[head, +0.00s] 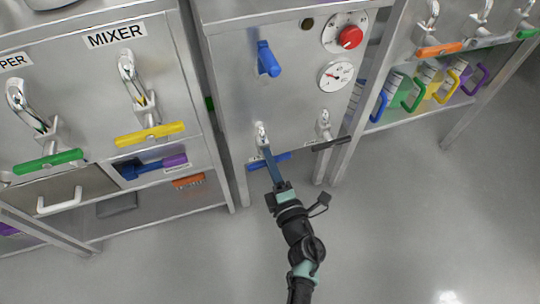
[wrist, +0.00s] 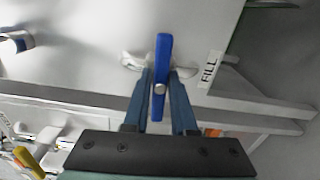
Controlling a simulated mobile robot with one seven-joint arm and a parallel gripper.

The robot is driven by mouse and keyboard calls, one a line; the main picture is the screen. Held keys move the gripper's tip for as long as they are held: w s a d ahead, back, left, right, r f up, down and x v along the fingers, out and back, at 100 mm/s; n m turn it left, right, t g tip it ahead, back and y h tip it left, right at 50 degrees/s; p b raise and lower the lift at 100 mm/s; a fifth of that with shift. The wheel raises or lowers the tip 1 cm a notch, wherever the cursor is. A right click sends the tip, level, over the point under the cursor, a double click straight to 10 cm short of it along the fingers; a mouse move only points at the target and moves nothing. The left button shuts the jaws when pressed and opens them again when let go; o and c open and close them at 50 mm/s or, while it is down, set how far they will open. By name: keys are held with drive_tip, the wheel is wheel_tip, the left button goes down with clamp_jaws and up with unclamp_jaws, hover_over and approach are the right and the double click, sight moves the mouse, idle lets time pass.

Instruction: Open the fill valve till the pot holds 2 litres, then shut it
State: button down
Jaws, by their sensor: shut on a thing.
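The fill valve's blue handle (head: 284,156) is low on the middle steel cabinet, lying crosswise under a curved metal spout (head: 261,134). My gripper (head: 267,152) reaches up to it from below. In the wrist view the blue handle (wrist: 164,50) stands between the two fingers of my gripper (wrist: 160,76), which are shut on it near its round pivot. A FILL label (wrist: 210,70) is beside it. The pot and its level cannot be made out. A round white gauge (head: 335,75) with a needle is on the cabinet; its reading is too small to tell.
A black-handled valve (head: 330,144) is close to the right of the blue one. Above are a blue lever (head: 268,58) and a red knob (head: 350,37). The MIXER cabinet (head: 80,80) stands left, with yellow and green handles. The floor (head: 420,220) in front is clear.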

drive_tip(key=shift+m, duration=0.5)
drive_tip(key=c, duration=0.7)
unclamp_jaws()
drive_tip(key=p+v, duration=0.5)
drive_tip(key=v, duration=0.8)
drive_tip(key=shift+r, duration=0.1)
